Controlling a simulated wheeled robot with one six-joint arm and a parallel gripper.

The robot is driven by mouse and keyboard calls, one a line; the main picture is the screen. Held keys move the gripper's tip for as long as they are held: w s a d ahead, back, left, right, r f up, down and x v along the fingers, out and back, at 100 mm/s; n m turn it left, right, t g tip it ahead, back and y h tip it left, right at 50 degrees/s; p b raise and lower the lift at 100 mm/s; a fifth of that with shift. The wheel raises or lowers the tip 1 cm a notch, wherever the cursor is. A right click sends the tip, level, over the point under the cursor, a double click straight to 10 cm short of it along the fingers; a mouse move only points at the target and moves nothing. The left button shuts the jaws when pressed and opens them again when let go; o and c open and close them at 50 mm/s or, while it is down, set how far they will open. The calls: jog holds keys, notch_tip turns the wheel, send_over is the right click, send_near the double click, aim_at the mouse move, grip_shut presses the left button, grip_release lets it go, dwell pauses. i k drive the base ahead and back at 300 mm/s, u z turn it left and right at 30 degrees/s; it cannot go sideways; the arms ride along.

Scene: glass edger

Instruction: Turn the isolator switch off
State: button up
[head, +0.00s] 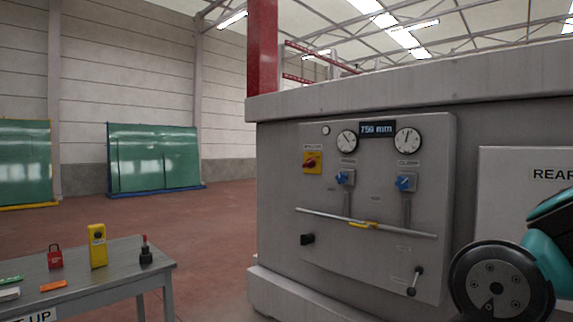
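The isolator switch (312,162) is a red rotary handle on a yellow square plate, at the upper left of the grey machine panel (385,273). Its handle looks slanted, but its exact setting is too small to read. A small label sits just above it. My gripper is out of view. Only a teal and dark joint of my arm shows at the lower right, well away from the switch.
The panel also carries two dials (347,141), a "759 mm" display (377,129), blue valves (345,177), a long horizontal bar (400,229) and a black-knobbed lever (415,281). A grey table (125,268) with a red padlock (55,256) and yellow device (97,246) stands at left. Floor between is clear.

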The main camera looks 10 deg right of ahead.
aim_at(310, 163)
jog(key=u, duration=0.8)
jog(key=i, duration=1.2)
jog(key=u, duration=0.65)
jog(key=i, duration=1.4)
jog(key=z, duration=0.8)
jog(key=i, duration=0.95)
jog(key=z, duration=0.9)
